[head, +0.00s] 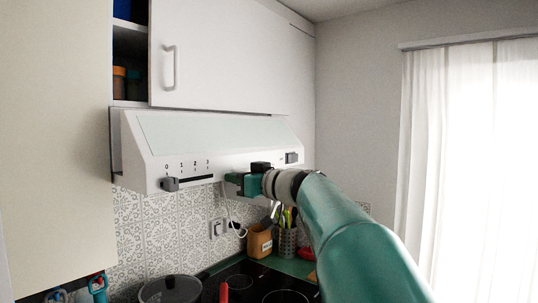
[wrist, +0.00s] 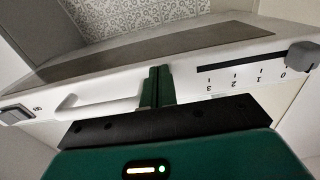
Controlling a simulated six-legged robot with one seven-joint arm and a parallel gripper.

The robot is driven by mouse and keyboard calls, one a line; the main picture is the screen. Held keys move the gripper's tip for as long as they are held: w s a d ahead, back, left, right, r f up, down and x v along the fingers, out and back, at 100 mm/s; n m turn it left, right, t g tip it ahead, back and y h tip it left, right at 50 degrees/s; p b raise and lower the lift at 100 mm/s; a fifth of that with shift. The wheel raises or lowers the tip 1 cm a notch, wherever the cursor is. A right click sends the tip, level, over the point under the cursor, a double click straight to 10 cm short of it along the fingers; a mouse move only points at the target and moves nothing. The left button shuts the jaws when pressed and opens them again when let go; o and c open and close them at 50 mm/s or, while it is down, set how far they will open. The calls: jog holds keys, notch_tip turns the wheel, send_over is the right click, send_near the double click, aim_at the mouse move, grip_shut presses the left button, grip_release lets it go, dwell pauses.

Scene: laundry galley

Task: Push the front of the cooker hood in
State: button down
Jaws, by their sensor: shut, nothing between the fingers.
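The white cooker hood (head: 225,135) hangs under the wall cabinets in the head view, with a pale sloped panel. Its front strip (head: 222,167) carries a grey slider knob at the left, marks 0 to 3, and a dark switch at the right. The front strip spans the wrist view (wrist: 215,88), where its numbers appear upside down and a white bar handle (wrist: 95,101) shows on it. My gripper (head: 232,179) is shut and empty at the middle of the front. Its green fingers (wrist: 157,88) lie between handle and slider scale. I cannot tell whether they touch.
A cabinet door (head: 215,60) with a handle is above the hood, beside an open shelf. Below are a black hob (head: 258,284), a lidded pan (head: 170,289), and utensil holders (head: 260,241). A tall cabinet (head: 55,130) stands at left; a curtained window (head: 470,160) is at right.

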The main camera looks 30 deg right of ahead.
jog(key=shift+x, duration=2.15)
jog(key=v, duration=0.9)
jog(key=shift+s, duration=0.1)
jog(key=s+a+f+m+g+h, duration=0.1)
jog(key=s+a+f+g, duration=0.3)
jog(key=s+a+f, duration=0.5)
jog(key=s+a+f+m+g, duration=0.1)
jog(key=s+a+f+g, duration=0.4)
jog(key=f, duration=0.5)
jog(key=s+a+f+m+g+h, duration=0.1)
jog(key=s+f+h, duration=0.4)
jog(key=s+f, duration=0.8)
jog(key=shift+a+f+m+g+h, duration=0.45)
jog(key=shift+f+m, duration=0.25)
jog(key=shift+f, duration=0.25)
jog(key=shift+s+d, duration=0.1)
jog(key=shift+s, duration=0.05)
